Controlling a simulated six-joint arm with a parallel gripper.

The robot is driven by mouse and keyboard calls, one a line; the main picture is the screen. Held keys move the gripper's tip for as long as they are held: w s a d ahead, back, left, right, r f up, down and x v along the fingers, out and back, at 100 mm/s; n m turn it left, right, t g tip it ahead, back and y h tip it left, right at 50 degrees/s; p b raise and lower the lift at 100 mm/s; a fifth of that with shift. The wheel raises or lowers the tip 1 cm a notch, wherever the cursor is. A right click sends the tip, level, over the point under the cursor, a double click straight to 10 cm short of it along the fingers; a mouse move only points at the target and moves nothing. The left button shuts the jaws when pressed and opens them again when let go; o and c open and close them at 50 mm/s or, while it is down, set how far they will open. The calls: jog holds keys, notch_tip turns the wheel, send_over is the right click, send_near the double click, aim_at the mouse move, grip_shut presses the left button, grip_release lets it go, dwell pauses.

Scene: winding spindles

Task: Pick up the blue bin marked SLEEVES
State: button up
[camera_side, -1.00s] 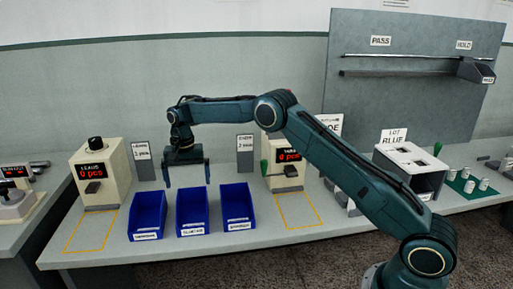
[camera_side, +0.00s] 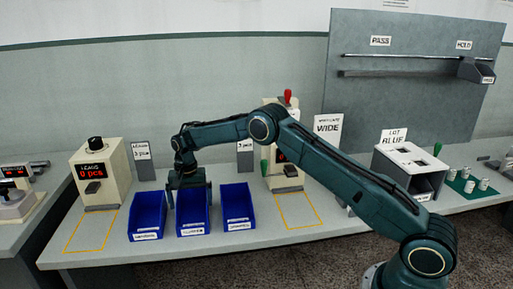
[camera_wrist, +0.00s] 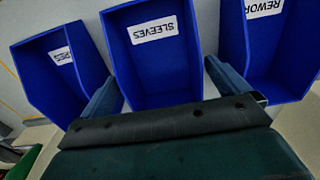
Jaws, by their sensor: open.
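The blue bin marked SLEEVES (camera_wrist: 152,70) sits in the middle of a row of three on the bench. In the side view it is the middle blue bin (camera_side: 193,222), its label too small to read. My gripper (camera_side: 190,198) is low at the back of this bin, jaws open and empty. In the wrist view my gripper's fingers (camera_wrist: 168,90) show on either side of the bin. I cannot tell whether they touch its walls. The hand hides part of the bin.
A blue bin stands close on each side: the left one (camera_side: 147,222), and the right one (camera_side: 237,212), whose label begins REWOR in the wrist view. Counter machines (camera_side: 97,165) stand behind. Yellow-outlined bench areas (camera_side: 298,212) are clear.

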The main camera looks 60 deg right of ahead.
aim_at(194, 218)
jog(key=shift+d+f, duration=0.1)
jog(key=shift+f, duration=2.2)
jog(key=c, duration=0.7)
